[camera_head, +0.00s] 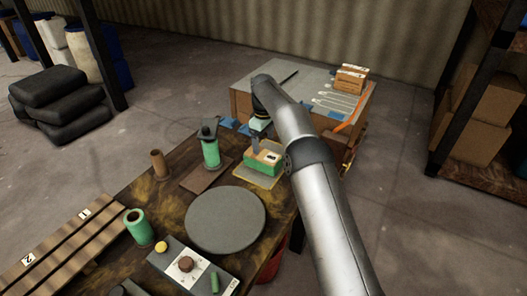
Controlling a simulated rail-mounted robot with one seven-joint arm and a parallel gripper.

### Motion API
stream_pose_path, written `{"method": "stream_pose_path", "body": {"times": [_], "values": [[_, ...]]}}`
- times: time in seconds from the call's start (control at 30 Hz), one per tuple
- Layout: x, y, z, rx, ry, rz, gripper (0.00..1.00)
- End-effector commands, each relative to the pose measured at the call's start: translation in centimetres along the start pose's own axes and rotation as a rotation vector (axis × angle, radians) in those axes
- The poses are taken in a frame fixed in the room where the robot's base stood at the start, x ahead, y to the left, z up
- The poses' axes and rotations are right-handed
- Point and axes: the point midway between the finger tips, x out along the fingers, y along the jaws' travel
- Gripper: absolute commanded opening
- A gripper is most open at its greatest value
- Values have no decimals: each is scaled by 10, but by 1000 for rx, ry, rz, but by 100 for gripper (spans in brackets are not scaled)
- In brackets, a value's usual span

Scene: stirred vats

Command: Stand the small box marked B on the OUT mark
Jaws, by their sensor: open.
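A small green box with a tan top (264,163) sits on a yellowish square (243,173) at the far right of the brown work table. A dark mark shows on its top, too small to read for sure. I cannot read OUT on the yellowish square. My gripper (256,140) points down just behind and above the green box, partly hidden by my own arm. It is open, and I see nothing held in it. Whether its fingers touch the box is not clear.
A green cylinder stand (211,153), a brown tube (159,165), a green cup (139,229), a grey disc (225,220) and a control box (187,267) crowd the table (180,213). Slatted racks (70,246) lie left. Cartons (350,79) stand on the bench behind.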

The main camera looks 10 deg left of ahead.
Motion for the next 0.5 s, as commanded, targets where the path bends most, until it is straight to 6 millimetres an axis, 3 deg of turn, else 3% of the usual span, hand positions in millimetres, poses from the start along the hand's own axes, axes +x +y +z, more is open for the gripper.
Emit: {"method": "stream_pose_path", "body": {"times": [0.13, 0.4, 0.5], "values": [[-18, 0, 0, 0, 0, 0, 81], [-26, 0, 1, 4, 0, 1, 81], [-42, -3, 10, 34, -1, 5, 81]]}}
